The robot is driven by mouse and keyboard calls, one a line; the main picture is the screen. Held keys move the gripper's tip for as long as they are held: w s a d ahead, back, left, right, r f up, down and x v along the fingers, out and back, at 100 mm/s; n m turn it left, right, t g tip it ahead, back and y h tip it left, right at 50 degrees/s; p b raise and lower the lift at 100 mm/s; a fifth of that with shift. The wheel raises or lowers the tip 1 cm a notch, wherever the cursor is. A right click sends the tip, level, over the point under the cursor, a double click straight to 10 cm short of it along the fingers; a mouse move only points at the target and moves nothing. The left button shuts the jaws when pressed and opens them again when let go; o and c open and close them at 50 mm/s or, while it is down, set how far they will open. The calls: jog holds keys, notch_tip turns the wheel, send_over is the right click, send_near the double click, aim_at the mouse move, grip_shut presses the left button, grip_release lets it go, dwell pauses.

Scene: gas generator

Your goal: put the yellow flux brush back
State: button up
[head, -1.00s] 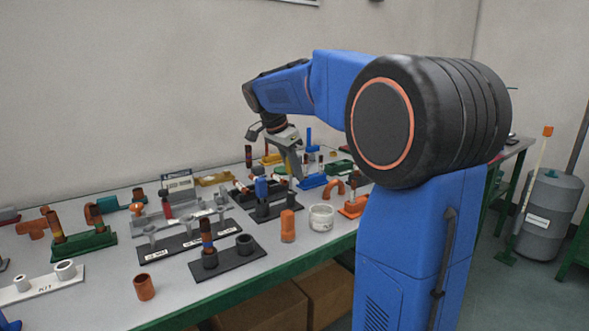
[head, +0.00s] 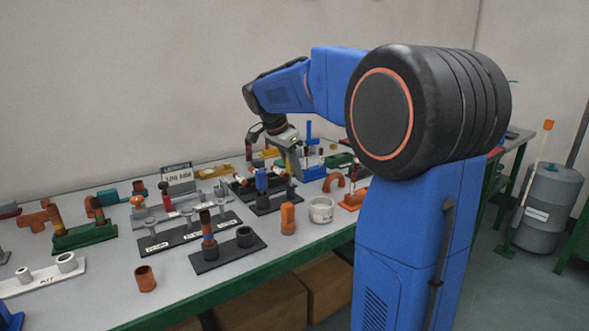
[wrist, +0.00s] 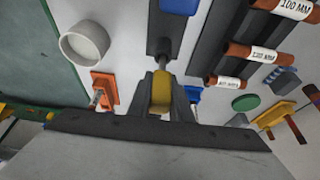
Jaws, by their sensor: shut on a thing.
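My gripper (wrist: 161,85) points down over the bench and is shut on a yellow piece (wrist: 162,95), seen end-on between the fingers in the wrist view. I take it as the yellow flux brush; its length is mostly hidden. A dark stand (wrist: 161,35) with a blue piece (wrist: 180,5) lies just beyond the fingertips in the wrist view. It also shows in the head view (head: 270,207).
A white jar (head: 321,210) and an orange cylinder (head: 288,218) stand near the front edge. Labelled copper tubes (wrist: 245,52) lie beside the dark stand. An orange stand (wrist: 103,88) and a blue stand (wrist: 192,95) flank the gripper. Clear bench (head: 210,277) lies at front.

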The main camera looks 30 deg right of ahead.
jog(key=shift+f, duration=0.45)
jog(key=o, duration=1)
jog(key=shift+c, duration=0.2)
jog(key=v, duration=1.7)
jog(key=shift+r, duration=0.25)
